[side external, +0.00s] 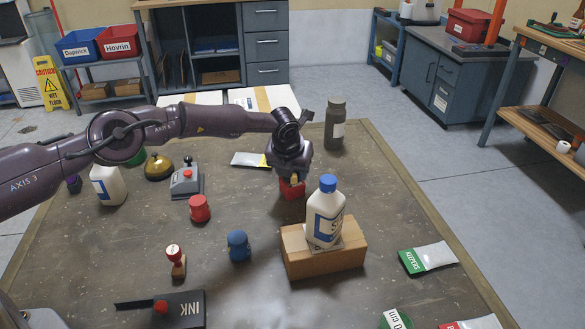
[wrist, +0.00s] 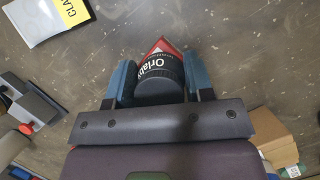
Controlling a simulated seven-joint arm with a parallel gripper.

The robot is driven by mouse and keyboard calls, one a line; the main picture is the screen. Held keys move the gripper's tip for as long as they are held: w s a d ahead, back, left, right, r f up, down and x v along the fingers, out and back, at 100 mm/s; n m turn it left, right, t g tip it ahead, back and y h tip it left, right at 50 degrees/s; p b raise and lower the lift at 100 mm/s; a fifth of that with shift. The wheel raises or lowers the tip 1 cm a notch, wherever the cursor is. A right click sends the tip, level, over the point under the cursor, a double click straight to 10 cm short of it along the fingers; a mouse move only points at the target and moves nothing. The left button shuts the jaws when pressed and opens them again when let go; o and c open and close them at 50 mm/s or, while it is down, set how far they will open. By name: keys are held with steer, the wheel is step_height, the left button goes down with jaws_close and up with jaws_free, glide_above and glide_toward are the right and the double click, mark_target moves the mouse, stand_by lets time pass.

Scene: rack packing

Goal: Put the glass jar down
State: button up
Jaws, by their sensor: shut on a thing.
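My gripper (side external: 291,178) is low over the table, behind the wooden block. In the wrist view its two blue fingers (wrist: 152,82) are closed around a dark, round, lettered thing (wrist: 160,82), apparently the glass jar. A red pointed part (wrist: 161,45) shows just beyond it; I cannot tell whether it belongs to the jar. In the side view a red body (side external: 292,190) shows directly beneath the fingers, at or very near the tabletop. Whether its base touches the table cannot be told.
A white bottle with a blue cap (side external: 326,212) stands on the wooden block (side external: 352,256) just in front. A dark bottle (side external: 335,125) stands behind right. A silver pouch (side external: 247,159) lies behind left. A red pot (side external: 200,208) and a blue pot (side external: 238,246) stand left.

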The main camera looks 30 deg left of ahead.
steer(key=o, duration=0.5)
steer(key=shift+f, duration=0.15)
steer(key=o, duration=0.5)
steer(key=shift+c, duration=0.2)
steer(key=shift+r, duration=0.35)
steer(key=v, duration=1.1)
steer(key=shift+s+r, duration=0.2)
steer(key=shift+r, duration=0.05)
steer(key=shift+r, duration=0.1)
